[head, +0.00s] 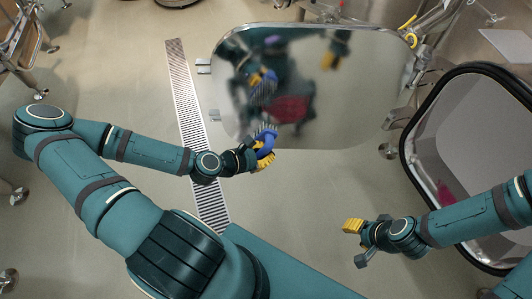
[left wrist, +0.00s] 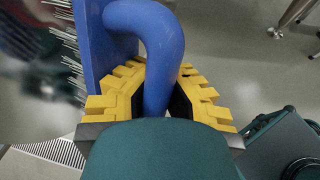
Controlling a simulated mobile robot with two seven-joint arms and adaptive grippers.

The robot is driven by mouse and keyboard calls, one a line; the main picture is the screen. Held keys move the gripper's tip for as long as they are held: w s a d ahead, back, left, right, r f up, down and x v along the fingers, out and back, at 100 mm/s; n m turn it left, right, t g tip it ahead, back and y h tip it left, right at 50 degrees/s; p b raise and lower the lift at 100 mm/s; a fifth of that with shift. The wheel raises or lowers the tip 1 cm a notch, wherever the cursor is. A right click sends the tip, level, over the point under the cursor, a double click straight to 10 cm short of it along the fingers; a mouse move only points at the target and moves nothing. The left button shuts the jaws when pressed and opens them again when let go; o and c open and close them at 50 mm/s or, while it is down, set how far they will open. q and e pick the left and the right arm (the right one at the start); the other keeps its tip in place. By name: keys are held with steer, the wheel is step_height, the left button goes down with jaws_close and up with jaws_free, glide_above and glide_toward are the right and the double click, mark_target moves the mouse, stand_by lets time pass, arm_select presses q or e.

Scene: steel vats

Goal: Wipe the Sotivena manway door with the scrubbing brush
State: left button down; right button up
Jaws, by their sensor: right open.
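The manway door (head: 350,95) is a mirror-bright steel plate with rounded corners at the top middle of the head view. A dark red patch (head: 288,109) shows on its lower left part, among reflections of my body. My left gripper (head: 262,157) is shut on the blue handle of the scrubbing brush (head: 266,141), at the door's lower left edge. In the left wrist view the brush (left wrist: 155,35) has its bristles turned left toward the shiny surface; contact cannot be told. My right gripper (head: 357,243) is open and empty, below the door to the right.
A manway opening with a black rim (head: 413,130) stands at the right, near my right arm. A floor drain grate (head: 184,90) runs left of the door. Steel legs and fittings (head: 30,75) stand at the upper left. The floor between the door and my right gripper is clear.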

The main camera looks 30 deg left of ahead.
arm_select(q)
steer(key=shift+w+a+f, duration=0.1)
steer(key=shift+w+a, duration=0.35)
steer(key=shift+w, duration=0.2)
steer(key=shift+w+a+b, duration=0.25)
steer(key=shift+w+a, duration=0.1)
steer(key=shift+w, duration=0.3)
steer(key=shift+w+a+b, duration=0.25)
steer(key=shift+w+a, duration=0.1)
steer(key=shift+w, duration=0.3)
steer(key=shift+w+a+b, duration=0.25)
steer(key=shift+w+a, duration=0.1)
steer(key=shift+w, duration=0.3)
steer(key=shift+w+a, duration=0.25)
steer(key=shift+w, duration=0.25)
steer(key=shift+w+a, duration=0.25)
steer(key=shift+w, duration=0.25)
steer(key=shift+w+d+p, duration=1.45)
steer(key=shift+w+d, duration=2.15)
steer(key=shift+d, duration=2.55)
steer(key=shift+s+a+r+p, duration=0.45)
steer(key=shift+s+a, duration=0.65)
steer(key=shift+a, duration=1)
steer(key=shift+s+a+r+p, duration=0.5)
steer(key=shift+s+a, duration=0.6)
steer(key=shift+a, duration=1.05)
steer(key=shift+s+a+r+p, duration=0.45)
steer(key=shift+s+a, duration=0.65)
steer(key=shift+a, duration=1)
